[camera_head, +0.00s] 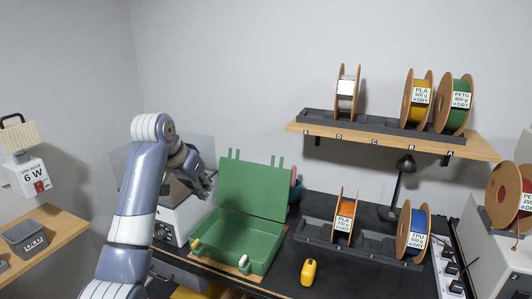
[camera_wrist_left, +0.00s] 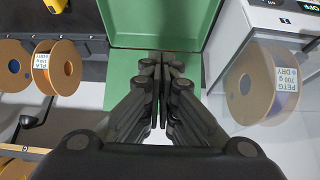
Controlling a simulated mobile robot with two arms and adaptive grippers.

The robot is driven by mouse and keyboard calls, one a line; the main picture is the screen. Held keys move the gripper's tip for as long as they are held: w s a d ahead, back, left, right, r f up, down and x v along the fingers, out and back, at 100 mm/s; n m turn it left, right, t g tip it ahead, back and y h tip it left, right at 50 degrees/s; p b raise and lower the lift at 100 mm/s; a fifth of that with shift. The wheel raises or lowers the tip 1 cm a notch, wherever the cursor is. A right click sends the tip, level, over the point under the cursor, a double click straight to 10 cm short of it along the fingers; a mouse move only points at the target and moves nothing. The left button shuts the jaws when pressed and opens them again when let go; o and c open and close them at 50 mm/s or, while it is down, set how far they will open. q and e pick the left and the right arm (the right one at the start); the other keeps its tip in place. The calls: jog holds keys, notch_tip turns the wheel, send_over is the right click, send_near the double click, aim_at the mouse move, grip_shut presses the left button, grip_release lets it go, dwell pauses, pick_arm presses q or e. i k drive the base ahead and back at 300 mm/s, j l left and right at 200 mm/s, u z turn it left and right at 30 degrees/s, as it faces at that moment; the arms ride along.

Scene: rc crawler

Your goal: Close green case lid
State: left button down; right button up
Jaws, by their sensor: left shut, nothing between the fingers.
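The green case (camera_head: 240,236) stands open on the dark bench. Its lid (camera_head: 252,192) is raised nearly upright at the back, and the tray looks empty. My left gripper (camera_head: 207,188) is beside the left edge of the raised lid. In the left wrist view, my left gripper (camera_wrist_left: 161,62) has its fingers together with nothing between them, in front of green case surfaces (camera_wrist_left: 160,22). I cannot tell whether the fingertips touch the lid. My right gripper is not in view.
A yellow tool (camera_head: 309,272) lies right of the case. A dark rack (camera_head: 372,250) with an orange spool (camera_head: 345,218) and a blue spool (camera_head: 412,233) stands farther right. A white machine (camera_head: 180,217) is behind my left arm. A wooden shelf (camera_head: 400,139) holds several spools.

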aim_at(254, 188)
jog(key=i+l, duration=0.35)
jog(key=i, duration=0.15)
jog(key=i+l, duration=0.3)
jog(key=i, duration=0.2)
